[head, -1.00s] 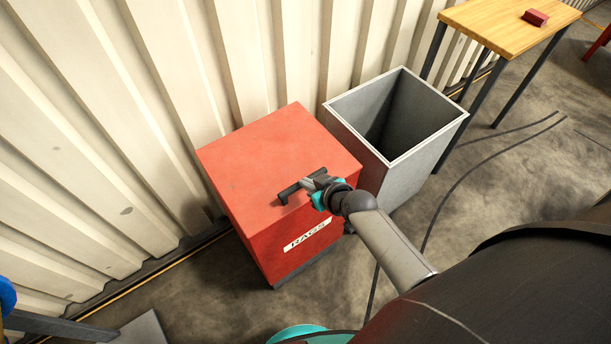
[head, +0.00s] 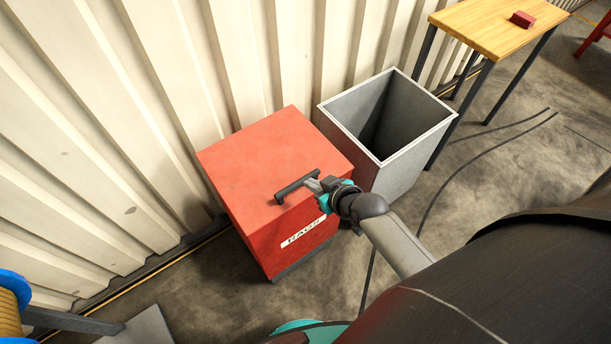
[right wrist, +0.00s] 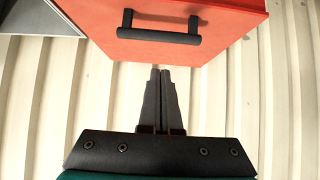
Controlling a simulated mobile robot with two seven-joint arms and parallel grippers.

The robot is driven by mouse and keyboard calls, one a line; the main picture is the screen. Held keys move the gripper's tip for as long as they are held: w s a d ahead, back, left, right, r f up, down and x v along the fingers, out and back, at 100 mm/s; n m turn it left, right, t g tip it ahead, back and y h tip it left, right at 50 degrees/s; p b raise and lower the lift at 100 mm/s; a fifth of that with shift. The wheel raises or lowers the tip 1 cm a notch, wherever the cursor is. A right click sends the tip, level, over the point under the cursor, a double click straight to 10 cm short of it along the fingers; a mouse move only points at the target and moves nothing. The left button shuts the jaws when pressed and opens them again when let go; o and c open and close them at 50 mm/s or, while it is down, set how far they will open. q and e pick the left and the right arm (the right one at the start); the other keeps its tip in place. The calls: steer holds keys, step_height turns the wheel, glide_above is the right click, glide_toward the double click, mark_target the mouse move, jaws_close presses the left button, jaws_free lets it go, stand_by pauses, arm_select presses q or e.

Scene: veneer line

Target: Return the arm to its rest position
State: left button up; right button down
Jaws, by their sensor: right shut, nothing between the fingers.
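My right gripper (head: 313,185) is shut and empty in the head view, close to the black handle (head: 297,186) of the red rags bin (head: 265,160). In the right wrist view the shut fingertips (right wrist: 160,72) point toward the red bin (right wrist: 215,45), just short of its near edge. The black handle (right wrist: 158,36) lies beyond the fingertips in that view, with nothing held. The bin's lid is down and its white label (head: 303,232) reads RAGS. My left gripper does not show.
An open grey bin (head: 420,150) stands right beside the red one. A wooden table (head: 480,30) with a red block (head: 522,19) is at the upper right. A ribbed wall (head: 100,110) runs behind. A blue-rimmed spool (head: 18,285) is at the lower left.

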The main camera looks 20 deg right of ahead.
steer(key=shift+p+v, duration=0.4)
steer(key=shift+v, duration=2.2)
steer(key=shift+s+f, duration=0.1)
steer(key=shift+f, duration=0.1)
steer(key=s+f+g+h+b, duration=0.1)
steer(key=s+f+g+b, duration=0.15)
steer(key=s+f, duration=0.6)
steer(key=s+f+g+b, duration=0.25)
steer(key=s+f, duration=0.25)
steer(key=f, duration=0.7)
steer(key=s+f+g+h+b, duration=0.1)
steer(key=s+f+b, duration=0.2)
steer(key=s+f, duration=0.6)
steer(key=s+a+f+g+b, duration=0.1)
steer(key=s+f+g+b, duration=0.1)
steer(key=s+f, duration=0.6)
steer(key=shift+s+g+b, duration=0.15)
steer(key=shift+g+b, duration=0.2)
steer(key=shift+g, duration=0.15)
steer(key=shift+a, duration=0.15)
